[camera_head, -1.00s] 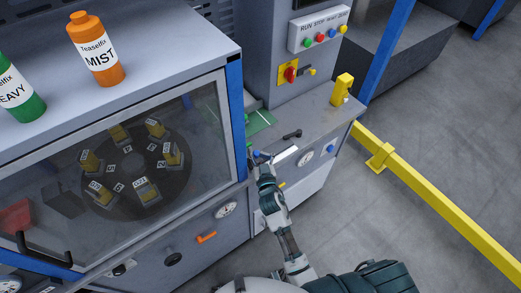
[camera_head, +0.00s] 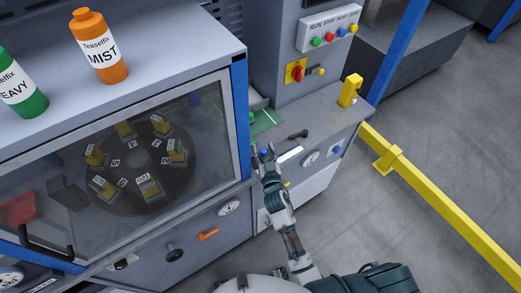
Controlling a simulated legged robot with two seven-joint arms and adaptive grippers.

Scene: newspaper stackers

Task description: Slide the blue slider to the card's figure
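My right gripper (camera_head: 263,148) is at the front edge of the grey console ledge, in the middle of the view. Its two fingers look spread. A small blue piece (camera_head: 264,153), which looks like the blue slider, shows between them; I cannot tell whether they touch it. A white strip (camera_head: 290,154) lies just right of the gripper; its markings are too small to read. A green card or plate (camera_head: 264,121) with a pale line lies on the ledge behind the gripper. I cannot make out a figure on it. My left gripper is not in view.
A black lever (camera_head: 298,134) stands on the ledge to the right, with a yellow post (camera_head: 350,90) beyond. A glass-fronted cabinet (camera_head: 236,150) stands close on the left, with orange (camera_head: 99,50) and green (camera_head: 22,90) bottles on top. A yellow rail (camera_head: 430,205) runs along the right.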

